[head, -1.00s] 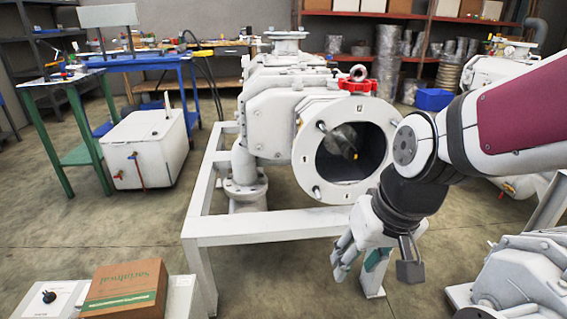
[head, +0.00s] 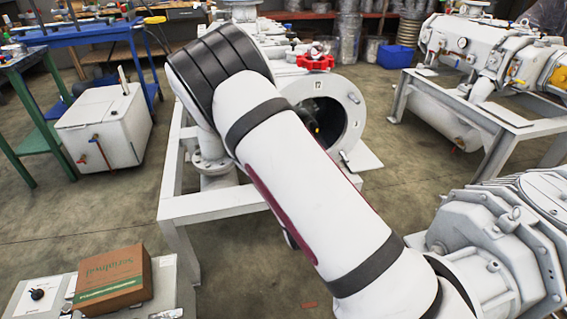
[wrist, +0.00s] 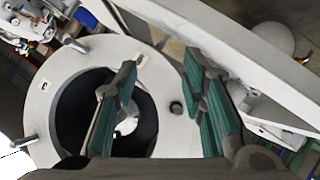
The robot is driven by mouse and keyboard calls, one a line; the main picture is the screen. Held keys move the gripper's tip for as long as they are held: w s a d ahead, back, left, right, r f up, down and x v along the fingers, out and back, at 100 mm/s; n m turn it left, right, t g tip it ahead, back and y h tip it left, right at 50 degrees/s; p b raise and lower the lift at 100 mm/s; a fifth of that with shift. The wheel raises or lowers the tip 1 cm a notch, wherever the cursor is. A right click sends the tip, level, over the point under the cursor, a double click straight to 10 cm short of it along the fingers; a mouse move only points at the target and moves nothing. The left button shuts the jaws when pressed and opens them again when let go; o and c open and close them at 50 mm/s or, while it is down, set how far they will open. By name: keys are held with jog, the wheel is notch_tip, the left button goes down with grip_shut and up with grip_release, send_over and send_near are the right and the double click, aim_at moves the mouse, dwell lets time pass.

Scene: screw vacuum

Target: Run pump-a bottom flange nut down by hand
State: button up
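The white round flange of pump-a (head: 357,108) faces forward with a dark open bore; my arm hides its left and lower parts in the head view. In the wrist view the flange (wrist: 55,85) appears turned, with the stand's beam to the right. A small dark round fitting (wrist: 177,107), at the bottom-flange-nut place, shows on the flange face between my fingers. I cannot tell if a nut sits on it. My gripper (wrist: 163,92) is open, its green-padded fingers apart in front of the flange, with nothing visibly held.
The white stand (head: 215,203) carries the pump, and its beam (wrist: 225,55) runs close to my right fingers. Studs (wrist: 76,45) stick out from the flange rim. Another machine (head: 505,235) stands at right, a cardboard box (head: 112,279) at lower left.

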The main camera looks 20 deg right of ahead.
jog(key=s+a+r+n+t+y+p, duration=0.25)
jog(key=a+n+t+y, duration=0.2)
jog(key=n+t, duration=0.4)
jog(key=shift+n+g, duration=0.85)
jog(key=shift+g, duration=0.1)
jog(key=w+b, duration=0.1)
jog(key=w, duration=0.8)
jog(key=w+f+b, duration=0.1)
jog(key=w, duration=0.4)
jog(key=shift+w+d+b, duration=0.25)
jog(key=shift+d+b, duration=0.05)
jog(key=shift+d, duration=0.1)
jog(key=shift+r, duration=0.1)
grip_shut()
